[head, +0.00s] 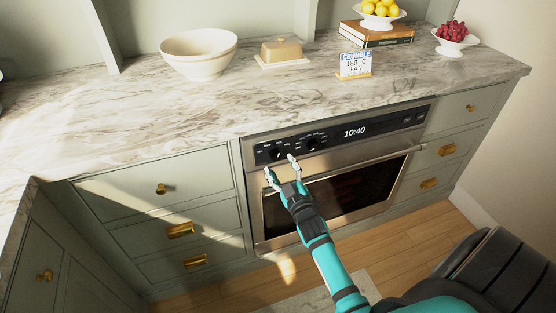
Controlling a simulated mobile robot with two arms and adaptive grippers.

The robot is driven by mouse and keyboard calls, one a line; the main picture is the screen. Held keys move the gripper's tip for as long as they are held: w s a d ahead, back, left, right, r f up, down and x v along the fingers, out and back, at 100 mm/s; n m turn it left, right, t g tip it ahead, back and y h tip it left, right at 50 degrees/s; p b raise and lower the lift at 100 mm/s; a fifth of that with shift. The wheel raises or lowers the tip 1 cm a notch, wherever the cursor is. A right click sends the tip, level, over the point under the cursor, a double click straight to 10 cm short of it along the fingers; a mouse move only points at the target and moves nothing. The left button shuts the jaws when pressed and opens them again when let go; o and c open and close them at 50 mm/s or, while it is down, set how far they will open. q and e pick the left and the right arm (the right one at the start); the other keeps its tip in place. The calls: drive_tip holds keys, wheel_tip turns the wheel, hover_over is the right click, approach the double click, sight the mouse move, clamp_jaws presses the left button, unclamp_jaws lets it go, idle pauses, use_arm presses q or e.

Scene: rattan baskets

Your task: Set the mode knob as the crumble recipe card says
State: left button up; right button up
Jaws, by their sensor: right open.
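The recipe card (355,65) stands on the counter above the oven and reads "CRUMBLE 180 °C FAN". The oven's dark control panel (385,127) has two dark knobs at its left part, a left knob (276,154) and a right knob (312,143), with small white labels around them. The labels are too small to read, so I cannot tell which is the mode knob or where it points. My right gripper (280,165) is open, its fingertips just below and in front of the left knob; contact is not clear. My left gripper is out of view.
The oven display (355,131) shows 10:40. An oven door handle (400,155) runs below the panel, partly behind my right gripper. On the counter (130,115) stand a white bowl (199,65), a butter dish (282,52), books (375,36) with lemons above, and red grapes (453,31).

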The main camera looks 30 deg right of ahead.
drive_tip(key=v, duration=0.7)
drive_tip(key=shift+s, duration=0.4)
